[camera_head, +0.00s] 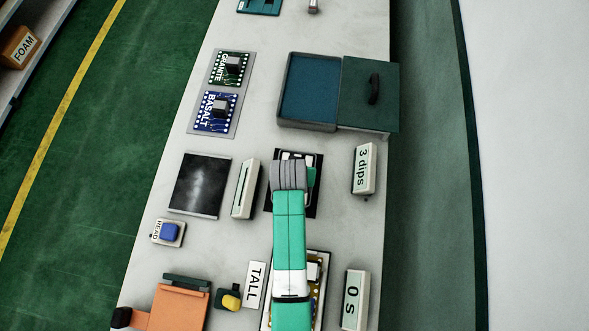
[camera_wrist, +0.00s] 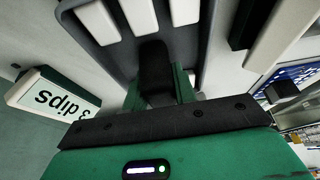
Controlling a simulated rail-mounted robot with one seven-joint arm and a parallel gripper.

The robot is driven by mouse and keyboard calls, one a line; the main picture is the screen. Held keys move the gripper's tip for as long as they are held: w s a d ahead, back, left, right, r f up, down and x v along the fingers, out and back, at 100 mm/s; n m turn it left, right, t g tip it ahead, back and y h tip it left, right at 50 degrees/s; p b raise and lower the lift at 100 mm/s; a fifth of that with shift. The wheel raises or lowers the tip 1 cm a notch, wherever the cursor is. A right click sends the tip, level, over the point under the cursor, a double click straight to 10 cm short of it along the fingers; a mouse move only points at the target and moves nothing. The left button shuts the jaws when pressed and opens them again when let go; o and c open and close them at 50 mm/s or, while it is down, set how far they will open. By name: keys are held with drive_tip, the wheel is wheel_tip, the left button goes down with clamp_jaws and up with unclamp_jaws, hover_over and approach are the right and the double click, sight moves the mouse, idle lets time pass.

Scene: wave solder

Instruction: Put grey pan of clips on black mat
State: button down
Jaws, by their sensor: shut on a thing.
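The grey pan of clips (camera_head: 311,171) is largely hidden under my gripper and arm in the head view. In the wrist view the dark grey pan (camera_wrist: 76,35) fills the top middle, with white bar-shaped clips (camera_wrist: 140,14) in it.
A dark shiny plate (camera_head: 200,184) lies farther left. A blue-lined tray (camera_head: 308,91) with a dark green lid is behind. My arm covers part of a board in front.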

drive_tip(key=shift+f, duration=0.8)
drive_tip(key=shift+f, duration=0.2)
drive_tip(key=c, duration=1.1)
unclamp_jaws()
drive_tip(key=p+v, duration=0.2)
drive_tip(key=v, duration=1)
drive_tip(key=shift+w+r+p, duration=0.1)
drive_tip(key=shift+r+p, duration=0.15)
drive_tip(key=shift+p, duration=0.15)
